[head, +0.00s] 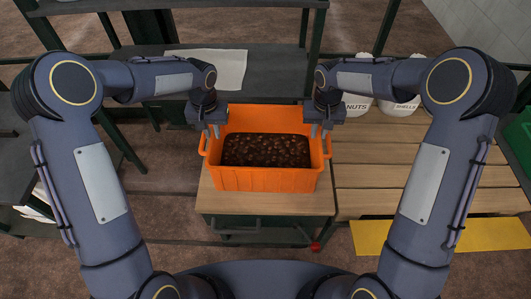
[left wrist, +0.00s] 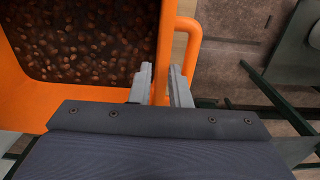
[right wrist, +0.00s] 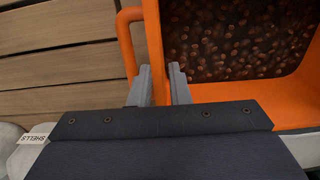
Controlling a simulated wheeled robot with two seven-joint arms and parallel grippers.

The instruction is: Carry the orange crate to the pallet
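The orange crate (head: 268,180) stands upright on a small wooden-topped table (head: 270,203) and is filled with dark brown chestnut-like pieces. My left gripper (head: 212,131) is at its left end, with its fingers on either side of the end wall; the left wrist view shows this wall (left wrist: 161,50) filling the narrow gap. My right gripper (head: 321,131) holds the right end wall (right wrist: 153,45) in the same way. Both look shut on the crate, beside its loop handles. The pallet cannot be told for sure; a slatted wooden surface (head: 400,180) lies right of the table.
White containers marked NUTS (head: 357,105) and SHELLS (head: 400,105) stand at the slats' back edge. A yellow strip (head: 440,236) lies in front of the slats. A dark shelf (head: 275,78) with a pale sheet (head: 215,68) is behind the crate. Brown floor shows at left.

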